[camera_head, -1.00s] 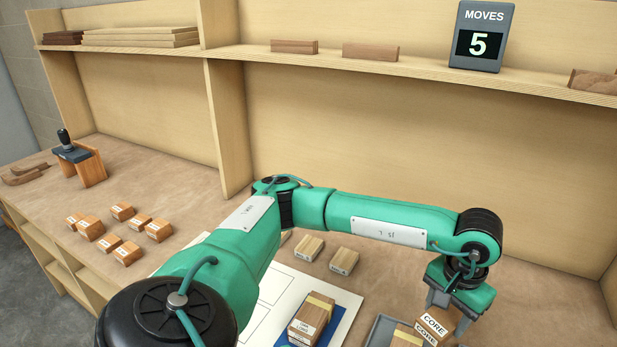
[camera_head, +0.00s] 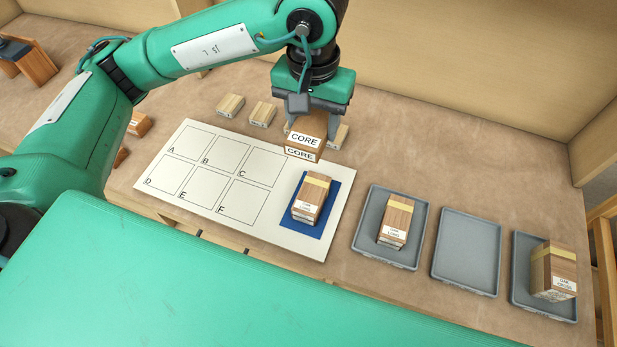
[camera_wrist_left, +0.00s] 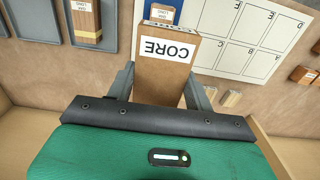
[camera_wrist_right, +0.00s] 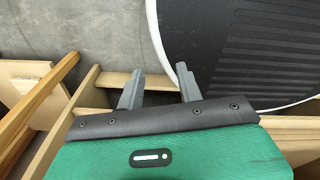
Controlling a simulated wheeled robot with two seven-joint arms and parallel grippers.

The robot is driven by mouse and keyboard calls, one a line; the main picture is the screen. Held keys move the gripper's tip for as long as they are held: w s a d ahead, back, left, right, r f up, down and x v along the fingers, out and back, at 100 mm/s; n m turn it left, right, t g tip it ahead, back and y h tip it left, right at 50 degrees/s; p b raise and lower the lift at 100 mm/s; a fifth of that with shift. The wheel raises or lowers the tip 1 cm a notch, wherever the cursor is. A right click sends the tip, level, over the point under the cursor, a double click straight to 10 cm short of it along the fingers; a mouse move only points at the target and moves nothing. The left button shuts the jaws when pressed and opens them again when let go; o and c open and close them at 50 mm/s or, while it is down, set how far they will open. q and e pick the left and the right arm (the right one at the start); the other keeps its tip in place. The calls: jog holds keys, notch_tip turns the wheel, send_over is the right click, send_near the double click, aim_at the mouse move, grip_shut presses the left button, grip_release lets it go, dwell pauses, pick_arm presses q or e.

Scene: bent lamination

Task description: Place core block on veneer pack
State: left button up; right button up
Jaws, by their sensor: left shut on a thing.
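My left gripper (camera_head: 313,128) is shut on the core block (camera_head: 303,143), a wooden block labelled CORE. It holds the block up, behind the blue pad (camera_head: 325,212) in the head view. A banded wooden veneer pack (camera_head: 311,199) rests on that pad; its label is too small to read. In the left wrist view the core block (camera_wrist_left: 165,60) sits between the fingers, and the pack on the pad (camera_wrist_left: 161,13) shows partly behind it. My right gripper (camera_wrist_right: 160,70) appears only in its wrist view, open and empty.
Right of the white board (camera_head: 170,205) with squares A to F stand three grey trays. The left tray (camera_head: 365,240) and right tray (camera_head: 522,275) hold banded packs; the middle tray (camera_head: 467,252) is empty. Small blocks (camera_head: 230,105) lie behind the board.

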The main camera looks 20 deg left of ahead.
pick_arm(q)
jog(key=p, duration=0.5)
send_over(312, 193)
notch_tip(312, 193, down, 16)
jog(key=shift+r, duration=0.1)
notch_tip(312, 193, down, 3)
jog(key=shift+r+p, duration=0.1)
jog(key=shift+p, duration=0.3)
jog(key=shift+f, duration=0.45)
jog(key=shift+f, duration=0.1)
jog(key=shift+f+b, duration=0.15)
jog(key=shift+b, duration=0.15)
jog(key=o, duration=1)
